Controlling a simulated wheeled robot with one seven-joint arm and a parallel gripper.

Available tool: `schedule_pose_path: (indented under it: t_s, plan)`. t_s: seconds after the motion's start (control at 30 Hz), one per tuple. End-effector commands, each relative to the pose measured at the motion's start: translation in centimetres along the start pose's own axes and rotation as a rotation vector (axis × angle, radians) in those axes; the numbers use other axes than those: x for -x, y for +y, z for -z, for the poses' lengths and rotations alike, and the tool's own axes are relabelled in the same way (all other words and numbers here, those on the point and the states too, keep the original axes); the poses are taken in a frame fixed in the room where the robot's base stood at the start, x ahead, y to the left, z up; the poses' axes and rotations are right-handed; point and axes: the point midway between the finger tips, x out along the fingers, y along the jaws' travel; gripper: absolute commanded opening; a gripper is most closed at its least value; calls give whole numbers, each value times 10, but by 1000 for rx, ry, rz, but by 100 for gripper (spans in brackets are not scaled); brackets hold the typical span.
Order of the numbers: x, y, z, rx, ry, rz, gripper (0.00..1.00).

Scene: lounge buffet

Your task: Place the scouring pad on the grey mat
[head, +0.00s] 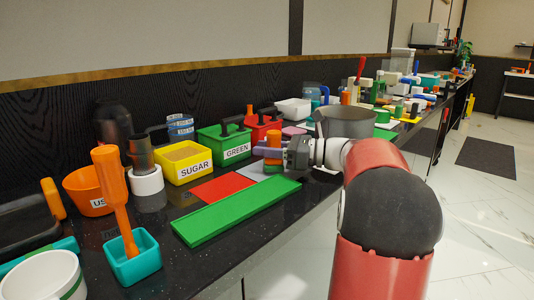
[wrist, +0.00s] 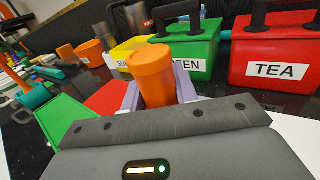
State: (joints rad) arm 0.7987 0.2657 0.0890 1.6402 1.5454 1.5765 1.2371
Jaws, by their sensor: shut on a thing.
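My gripper (head: 274,152) has pale purple fingers and is shut on an orange cylinder with a wider, lid-like top (wrist: 152,75). In the wrist view the cylinder stands upright between the fingers. In the head view it is held above the counter, over or just beyond the grey mat (head: 251,172). The grey mat lies flat between the red mat (head: 222,188) and my gripper, partly hidden by it. I cannot pick out a scouring pad for certain; a flat pink piece (head: 293,130) lies behind the gripper.
A long green tray (head: 237,211) lies in front of the mats. Yellow sugar (head: 184,169), green (head: 222,155) and red tea (wrist: 275,70) bins line the back. A grey pot (head: 345,122) stands right of the gripper. A teal holder (head: 132,262) with an orange utensil is at the near left.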

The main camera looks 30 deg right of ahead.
Motion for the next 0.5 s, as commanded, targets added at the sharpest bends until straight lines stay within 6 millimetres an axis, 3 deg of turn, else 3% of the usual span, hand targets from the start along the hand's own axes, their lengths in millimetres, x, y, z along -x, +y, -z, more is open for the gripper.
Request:
schedule_pose_path:
  t_s: [0.4, 0.43, 0.5]
  plan:
    - [0, 0, 9, 0, 0, 0, 0]
    - [0, 0, 8, 1, 0, 0, 33]
    - [0, 0, 8, 1, 0, 0, 42]
